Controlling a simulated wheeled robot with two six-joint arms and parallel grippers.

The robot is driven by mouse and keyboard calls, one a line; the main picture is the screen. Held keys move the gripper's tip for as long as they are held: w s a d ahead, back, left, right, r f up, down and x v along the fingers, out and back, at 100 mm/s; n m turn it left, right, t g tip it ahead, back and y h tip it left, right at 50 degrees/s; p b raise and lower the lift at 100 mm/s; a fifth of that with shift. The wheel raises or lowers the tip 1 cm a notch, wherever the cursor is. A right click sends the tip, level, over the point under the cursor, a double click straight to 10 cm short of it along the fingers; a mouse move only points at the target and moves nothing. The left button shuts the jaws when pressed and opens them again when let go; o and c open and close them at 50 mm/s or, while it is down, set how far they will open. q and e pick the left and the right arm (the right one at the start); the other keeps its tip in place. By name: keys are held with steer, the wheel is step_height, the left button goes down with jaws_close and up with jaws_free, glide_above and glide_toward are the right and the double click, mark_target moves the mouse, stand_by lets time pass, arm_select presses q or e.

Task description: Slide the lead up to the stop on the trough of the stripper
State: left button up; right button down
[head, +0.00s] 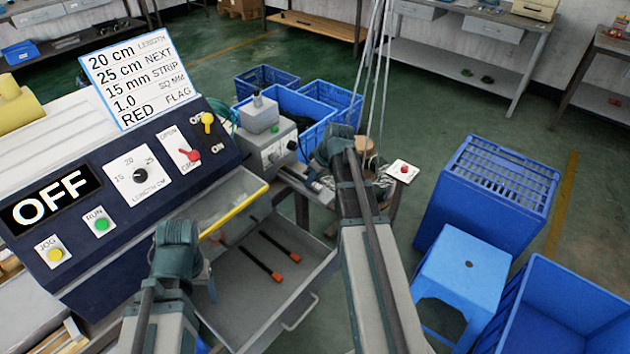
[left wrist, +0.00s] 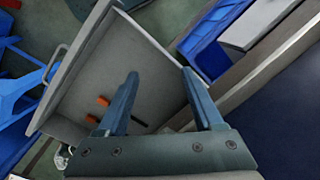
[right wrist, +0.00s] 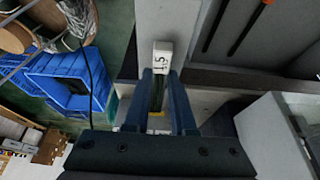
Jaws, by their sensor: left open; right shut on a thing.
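The stripper (head: 282,146) is a grey box machine beyond the drawer, with its trough running toward the lower right, mostly behind my right gripper. My right gripper (right wrist: 160,76) is shut at the trough on the lead, which is too thin and hidden to make out clearly. My left gripper (left wrist: 162,80) is open and empty above the open drawer (left wrist: 130,60); its arm also shows at the lower left in the head view.
Two dark rods with orange ends (head: 277,276) lie in the drawer. The control panel (head: 120,190) reads OFF, with a note card (head: 141,81) above it. Blue crates (head: 330,95) stand behind the stripper. A blue stool (head: 462,275) and more crates are at the right.

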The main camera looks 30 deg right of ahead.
steer(key=shift+w+a, duration=0.25)
steer(key=shift+w, duration=0.35)
steer(key=c, duration=0.7)
jaws_free()
steer(key=shift+o, duration=0.2)
steer(key=p+v, duration=1.2)
steer(key=v, duration=0.1)
steer(key=shift+r+p, duration=0.35)
steer(key=shift+s, duration=0.15)
